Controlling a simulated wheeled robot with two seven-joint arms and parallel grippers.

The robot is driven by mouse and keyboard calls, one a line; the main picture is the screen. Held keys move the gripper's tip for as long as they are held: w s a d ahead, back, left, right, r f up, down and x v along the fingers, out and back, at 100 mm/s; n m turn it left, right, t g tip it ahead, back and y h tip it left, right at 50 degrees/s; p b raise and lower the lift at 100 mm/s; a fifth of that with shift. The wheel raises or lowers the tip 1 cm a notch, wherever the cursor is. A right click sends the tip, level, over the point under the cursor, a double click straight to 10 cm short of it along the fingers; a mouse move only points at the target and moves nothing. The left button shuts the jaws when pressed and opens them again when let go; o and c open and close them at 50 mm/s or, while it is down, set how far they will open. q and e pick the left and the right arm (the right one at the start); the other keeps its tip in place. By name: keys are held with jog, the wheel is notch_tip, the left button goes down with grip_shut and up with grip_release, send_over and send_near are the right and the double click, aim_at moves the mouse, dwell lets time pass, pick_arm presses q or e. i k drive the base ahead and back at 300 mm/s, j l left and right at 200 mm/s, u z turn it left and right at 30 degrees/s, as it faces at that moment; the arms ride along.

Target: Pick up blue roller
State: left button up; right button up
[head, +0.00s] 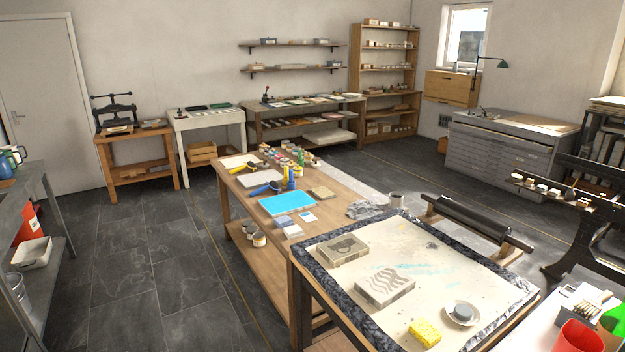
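A blue roller (262,189) lies on the long wooden table (238,192) in the middle of the room. It is behind the bright blue sheet (287,204) and beside a small upright blue container (291,183). A second roller-like tool with yellow and dark parts (243,168) lies farther back on the same table. Both are small in the picture, so their exact shape is hard to tell. Neither of my grippers is in view.
A grey shelf unit (35,205) stands at the left. The dark tiled floor (150,260) between them is clear.

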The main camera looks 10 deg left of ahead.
aim_at(259, 190)
jog(key=i+j+z, duration=0.1)
jog(key=i+j, duration=0.15)
jog(key=i+j+z, duration=0.15)
jog(key=j, duration=0.25)
jog(key=i+j+z, duration=0.1)
jog(key=i+j, duration=0.15)
jog(key=i+j+z, duration=0.1)
jog(key=j, duration=0.35)
jog(key=i+j+z, duration=0.1)
jog(key=i+j, duration=0.2)
